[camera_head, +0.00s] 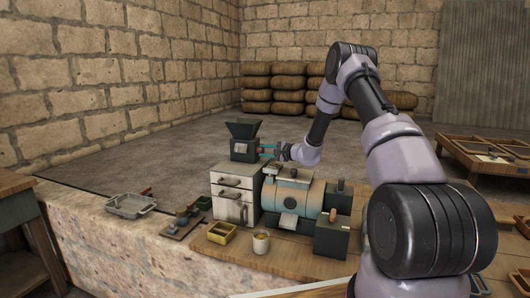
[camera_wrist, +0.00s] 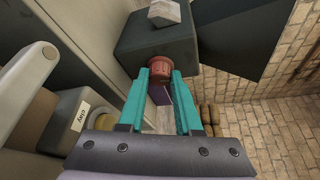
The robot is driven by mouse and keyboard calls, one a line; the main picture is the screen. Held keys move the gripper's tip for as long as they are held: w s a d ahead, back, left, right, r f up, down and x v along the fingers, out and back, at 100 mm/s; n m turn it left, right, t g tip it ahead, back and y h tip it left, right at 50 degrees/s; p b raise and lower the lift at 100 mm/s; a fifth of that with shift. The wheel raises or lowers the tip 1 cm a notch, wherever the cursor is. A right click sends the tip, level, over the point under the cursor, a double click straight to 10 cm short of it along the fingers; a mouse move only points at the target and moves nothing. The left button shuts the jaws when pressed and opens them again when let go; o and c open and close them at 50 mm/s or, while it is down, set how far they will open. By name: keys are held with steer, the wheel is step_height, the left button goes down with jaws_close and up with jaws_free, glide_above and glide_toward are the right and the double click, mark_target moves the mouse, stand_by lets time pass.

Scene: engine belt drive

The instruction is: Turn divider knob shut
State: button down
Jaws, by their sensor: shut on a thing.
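The divider (camera_head: 243,148) is a dark green box with a flared hopper (camera_head: 243,129) on top. It stands on the white drawer cabinet (camera_head: 226,180) at the middle of the head view. In the wrist view the divider's dark body (camera_wrist: 150,38) fills the top. Its round red-brown knob (camera_wrist: 159,72) sticks out toward me. My gripper (camera_wrist: 160,78) has its two teal fingers on either side of the knob, shut on it. In the head view my gripper (camera_head: 267,151) reaches the divider's right side. The fingers hide the knob's sides.
A teal and tan drum machine (camera_head: 300,198) stands right of the cabinet, under my arm. A yellow tray (camera_head: 221,233), a cup (camera_head: 261,242) and a grey metal tray (camera_head: 130,206) lie in front. Stacked sacks (camera_head: 288,83) line the back wall. A labelled grey part (camera_wrist: 75,112) is at left.

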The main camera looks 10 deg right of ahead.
steer(key=shift+n+t, duration=0.3)
steer(key=shift+n, duration=0.1)
steer(key=shift+f, duration=0.1)
steer(key=c, duration=0.6)
jaws_free()
steer(key=v, duration=1.1)
